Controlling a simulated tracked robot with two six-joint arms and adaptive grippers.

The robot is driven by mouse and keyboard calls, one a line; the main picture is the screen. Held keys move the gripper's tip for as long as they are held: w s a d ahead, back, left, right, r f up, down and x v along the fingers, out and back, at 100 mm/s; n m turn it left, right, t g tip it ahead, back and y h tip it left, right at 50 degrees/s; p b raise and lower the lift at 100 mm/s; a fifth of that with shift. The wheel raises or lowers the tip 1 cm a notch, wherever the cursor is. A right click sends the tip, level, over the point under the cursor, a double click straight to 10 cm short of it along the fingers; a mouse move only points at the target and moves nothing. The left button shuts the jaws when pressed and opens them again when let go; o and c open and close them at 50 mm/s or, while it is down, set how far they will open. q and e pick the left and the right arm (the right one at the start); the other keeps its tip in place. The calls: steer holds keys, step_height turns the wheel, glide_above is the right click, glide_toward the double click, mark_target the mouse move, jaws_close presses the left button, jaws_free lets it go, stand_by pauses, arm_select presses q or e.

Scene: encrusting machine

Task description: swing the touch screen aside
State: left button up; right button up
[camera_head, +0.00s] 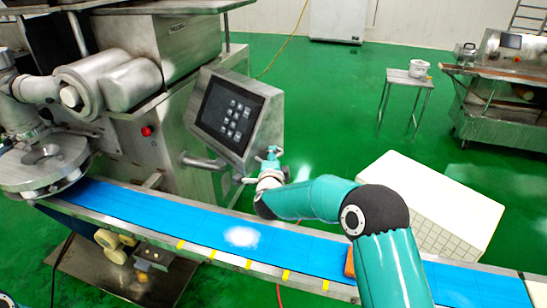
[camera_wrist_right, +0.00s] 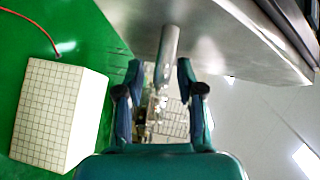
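The touch screen (camera_head: 228,112) is a tilted grey metal box with a dark display and light icons. It stands on a bent metal support tube (camera_head: 203,162) beside the machine. My right gripper (camera_head: 271,155) is at the screen's lower right corner in the head view. In the right wrist view my right gripper (camera_wrist_right: 160,68) is open, and a grey metal bar (camera_wrist_right: 168,48) runs toward the space between its fingertips. A gap shows on both sides of the bar. A large grey metal panel (camera_wrist_right: 215,35) lies beyond it. My left gripper is not in view.
A blue conveyor belt (camera_head: 190,222) runs below the screen, with a white powdery patch (camera_head: 242,237) and an orange block (camera_head: 350,262). A white tiled box (camera_head: 440,200) stands behind my right arm. Green floor (camera_head: 320,110) is open right of the screen.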

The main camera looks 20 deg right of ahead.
jaws_close()
steer(key=shift+a+f, duration=0.1)
stand_by(0.4)
